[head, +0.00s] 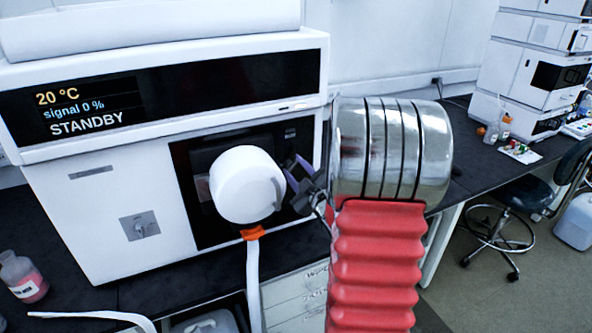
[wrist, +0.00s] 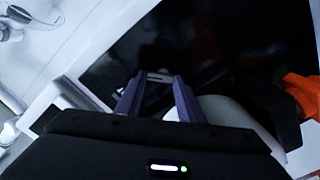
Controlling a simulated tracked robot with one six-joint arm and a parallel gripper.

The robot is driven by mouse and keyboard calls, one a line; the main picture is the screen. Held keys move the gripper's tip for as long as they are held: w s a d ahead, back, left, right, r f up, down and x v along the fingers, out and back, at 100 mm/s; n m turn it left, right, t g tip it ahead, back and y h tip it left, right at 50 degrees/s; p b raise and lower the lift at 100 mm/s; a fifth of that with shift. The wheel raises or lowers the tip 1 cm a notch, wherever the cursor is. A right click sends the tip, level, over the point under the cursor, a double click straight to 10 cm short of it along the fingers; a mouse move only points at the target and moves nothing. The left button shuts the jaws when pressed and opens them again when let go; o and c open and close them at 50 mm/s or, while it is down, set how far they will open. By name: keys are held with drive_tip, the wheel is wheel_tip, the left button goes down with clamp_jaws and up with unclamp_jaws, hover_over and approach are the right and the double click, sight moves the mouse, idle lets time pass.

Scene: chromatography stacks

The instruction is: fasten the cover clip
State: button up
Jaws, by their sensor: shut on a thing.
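My gripper (head: 297,177) is at the right part of the black front panel (head: 205,227) of the white instrument, just right of a white round housing (head: 240,180). In the wrist view, the two purple fingers of my gripper (wrist: 158,82) stand apart with a small grey bar (wrist: 159,76) between their tips. This bar looks like the cover clip, and the fingers are shut on it. Its far side and its seat are too dark to make out. The clip cannot be told apart in the head view.
An orange fitting (head: 254,232) with a white tube (head: 254,280) hangs under the housing, close to my gripper. The display (head: 84,112) reads STANDBY. A bottle with pink liquid (head: 23,277) stands at the left. A stool (head: 520,197) and another instrument stack (head: 540,70) are far right.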

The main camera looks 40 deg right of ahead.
drive_tip(key=n, duration=0.4)
drive_tip(key=shift+a+n, duration=0.25)
drive_tip(key=shift+n, duration=0.05)
drive_tip(key=n, duration=0.4)
drive_tip(key=shift+w+a+f+n, duration=0.1)
drive_tip(key=shift+a+f+n, duration=0.1)
drive_tip(key=shift+f+n, duration=0.1)
drive_tip(key=o, duration=1.1)
drive_tip(key=shift+r, duration=0.1)
drive_tip(key=shift+c, duration=0.2)
drive_tip(key=shift+d, duration=0.1)
